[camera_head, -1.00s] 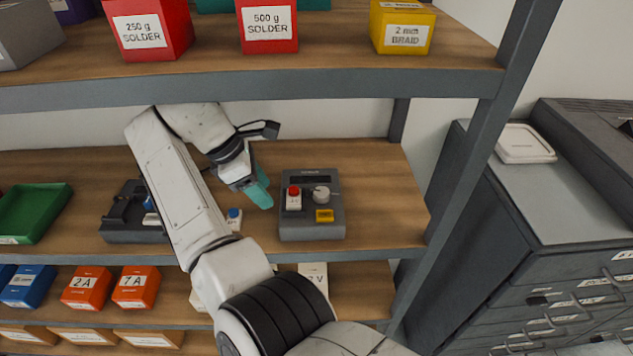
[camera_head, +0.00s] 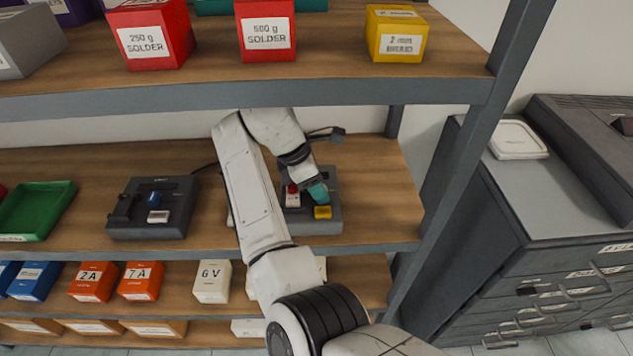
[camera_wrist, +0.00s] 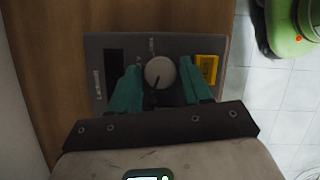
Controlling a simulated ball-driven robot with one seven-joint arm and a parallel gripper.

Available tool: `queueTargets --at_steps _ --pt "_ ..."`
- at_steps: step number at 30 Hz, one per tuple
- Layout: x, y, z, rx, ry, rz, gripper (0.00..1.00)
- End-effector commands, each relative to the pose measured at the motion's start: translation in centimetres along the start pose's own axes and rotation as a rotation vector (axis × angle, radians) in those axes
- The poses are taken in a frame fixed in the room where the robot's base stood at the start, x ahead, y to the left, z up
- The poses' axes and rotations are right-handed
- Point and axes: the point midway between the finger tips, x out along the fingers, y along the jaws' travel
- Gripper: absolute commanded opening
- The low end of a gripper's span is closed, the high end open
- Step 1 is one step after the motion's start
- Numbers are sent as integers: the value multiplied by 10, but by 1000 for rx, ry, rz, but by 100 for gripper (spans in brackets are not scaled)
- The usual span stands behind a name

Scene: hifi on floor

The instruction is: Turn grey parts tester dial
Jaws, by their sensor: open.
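The grey parts tester (camera_head: 328,222) stands on the middle shelf, partly hidden behind my arm in the head view. My gripper (camera_wrist: 160,90) is open, with one teal finger on each side of the dial. I cannot tell whether the fingers touch it.
A second dark device (camera_head: 150,222) stands on the same shelf to the left, beside a green tray (camera_head: 40,212). The upper shelf edge (camera_head: 240,92) runs above my arm. A grey shelf post (camera_head: 460,165) stands to the right, with a drawer cabinet (camera_head: 540,250) beyond it.

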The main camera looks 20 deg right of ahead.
Motion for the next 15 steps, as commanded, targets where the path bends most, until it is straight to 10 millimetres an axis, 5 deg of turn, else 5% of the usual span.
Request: queueTargets --at_steps 5,15 --pt "0 0 0 0 0 0 47" --pt "0 0 0 0 1 0 15"
